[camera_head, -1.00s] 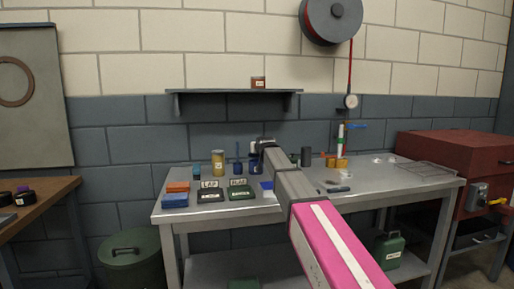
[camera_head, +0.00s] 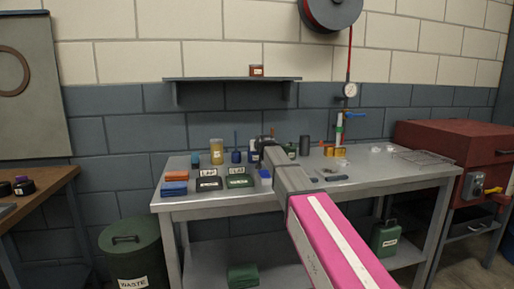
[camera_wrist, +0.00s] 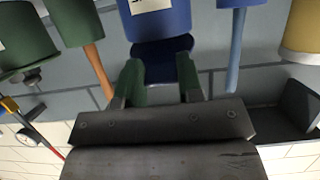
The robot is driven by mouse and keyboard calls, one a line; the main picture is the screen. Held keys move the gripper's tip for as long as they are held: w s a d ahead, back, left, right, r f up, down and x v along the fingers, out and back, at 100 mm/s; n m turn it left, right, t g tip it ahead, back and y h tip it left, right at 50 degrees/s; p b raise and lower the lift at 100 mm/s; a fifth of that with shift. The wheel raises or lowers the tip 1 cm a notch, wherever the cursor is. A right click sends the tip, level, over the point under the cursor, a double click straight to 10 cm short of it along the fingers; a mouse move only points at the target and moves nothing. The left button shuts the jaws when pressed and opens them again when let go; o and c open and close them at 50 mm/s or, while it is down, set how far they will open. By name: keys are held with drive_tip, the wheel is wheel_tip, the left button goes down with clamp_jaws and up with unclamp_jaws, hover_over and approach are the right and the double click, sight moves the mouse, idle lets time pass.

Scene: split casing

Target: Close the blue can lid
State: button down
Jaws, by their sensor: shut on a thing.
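The blue can (camera_wrist: 158,22) with a white label is at the top of the wrist view, which shows the scene upside down. Its darker blue lid (camera_wrist: 163,50) lies by the can's rim, between my fingers; how far it is open is hard to tell. My gripper (camera_wrist: 162,80) has its two green fingers on either side of the lid and is shut on it.
A green can (camera_wrist: 25,35) and an orange handle (camera_wrist: 98,70) are close by in the wrist view. Labelled boxes (camera_head: 239,181) lie on the bench (camera_head: 220,203). A shelf (camera_head: 230,79) is above.

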drive_tip(key=shift+f, duration=0.1)
drive_tip(key=c, duration=0.8)
unclamp_jaws()
drive_tip(key=shift+o, duration=0.2)
wheel_tip(320, 180, up, 4)
drive_tip(key=s+a+r, duration=0.7)
drive_tip(key=s+a, duration=0.1)
drive_tip(key=shift+s, duration=0.25)
